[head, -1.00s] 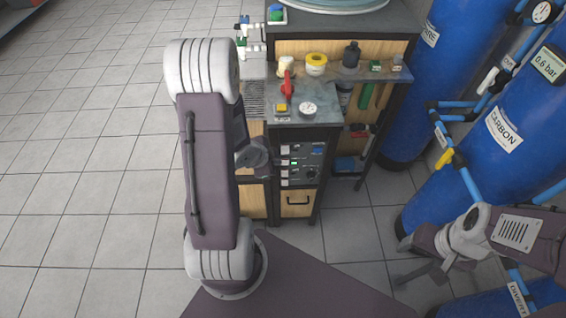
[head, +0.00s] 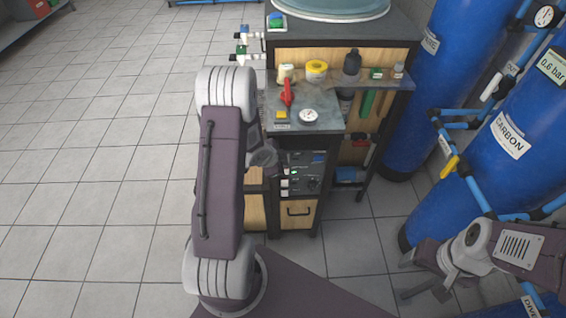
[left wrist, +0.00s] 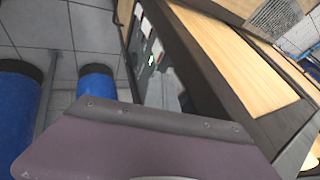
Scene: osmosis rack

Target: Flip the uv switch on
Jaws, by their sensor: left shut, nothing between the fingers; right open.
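The dark control panel (head: 305,172) is on the front of the small cabinet, with pale switches or labels down its left side, a lit green indicator and a dark knob. I cannot read which switch is the UV one. In the left wrist view the panel (left wrist: 155,72) shows at a steep angle, with the green light. My left gripper (head: 266,157) is shut and empty, just left of the panel's upper part; I cannot tell whether it touches. My right gripper (head: 418,277) is open and empty, low at the right, away from the panel.
A grey counter (head: 325,122) above the panel holds a red-handled tool (head: 287,93), a yellow button box and a white gauge. A shelf behind holds bottles and yellow tape (head: 317,70). Blue tanks (head: 480,150) with pipes stand at right. Tiled floor at left is clear.

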